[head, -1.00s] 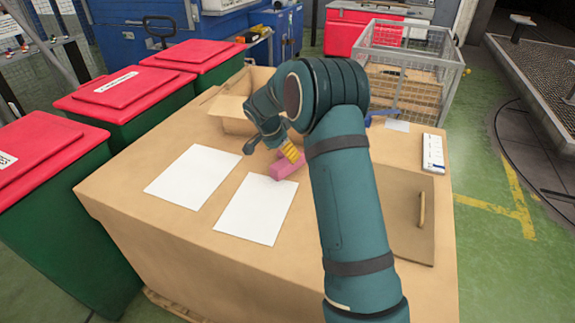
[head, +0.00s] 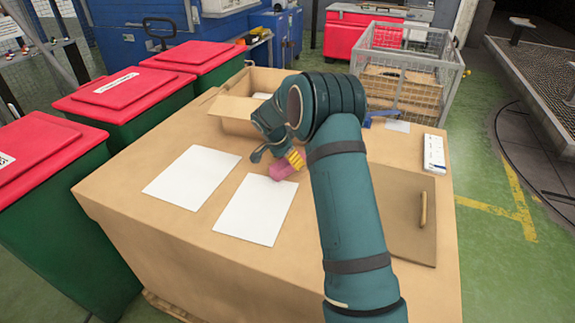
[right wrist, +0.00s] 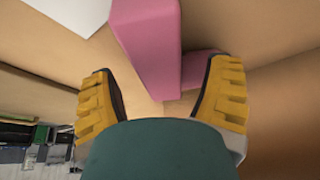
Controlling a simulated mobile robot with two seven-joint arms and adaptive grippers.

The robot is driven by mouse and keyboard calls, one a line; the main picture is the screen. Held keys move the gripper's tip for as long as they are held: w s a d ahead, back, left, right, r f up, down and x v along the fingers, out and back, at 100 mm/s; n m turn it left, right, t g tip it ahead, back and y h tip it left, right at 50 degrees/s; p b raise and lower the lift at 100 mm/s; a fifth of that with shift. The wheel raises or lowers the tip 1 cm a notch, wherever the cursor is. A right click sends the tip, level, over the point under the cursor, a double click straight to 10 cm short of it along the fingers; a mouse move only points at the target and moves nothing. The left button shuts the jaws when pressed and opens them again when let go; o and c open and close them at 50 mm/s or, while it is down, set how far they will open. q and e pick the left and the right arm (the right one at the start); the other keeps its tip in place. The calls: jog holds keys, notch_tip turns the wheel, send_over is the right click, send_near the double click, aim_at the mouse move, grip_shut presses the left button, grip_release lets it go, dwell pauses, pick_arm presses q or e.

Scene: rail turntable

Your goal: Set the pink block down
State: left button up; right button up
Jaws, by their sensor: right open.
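The pink block (head: 282,171) lies at the top right corner of the right-hand white sheet (head: 256,210) on the cardboard-coloured table top. In the right wrist view the pink block (right wrist: 150,45) shows large, just ahead of the fingers, with a lower pink part to its right. My right gripper (head: 295,160) is at the block, its yellow fingers partly covering it in the head view. In the right wrist view my right gripper (right wrist: 163,75) has its fingers spread apart. Whether a finger still touches the block is unclear. My left gripper is not in view.
Another white sheet (head: 192,178) lies to the left. An open cardboard box (head: 236,114) stands behind the arm. A brown board with a handle (head: 402,235) and a white strip (head: 433,153) lie at the right. Red-lidded bins (head: 50,220) line the table's left side.

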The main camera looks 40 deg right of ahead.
jog(key=shift+f, duration=0.15)
dwell(0.4)
grip_shut()
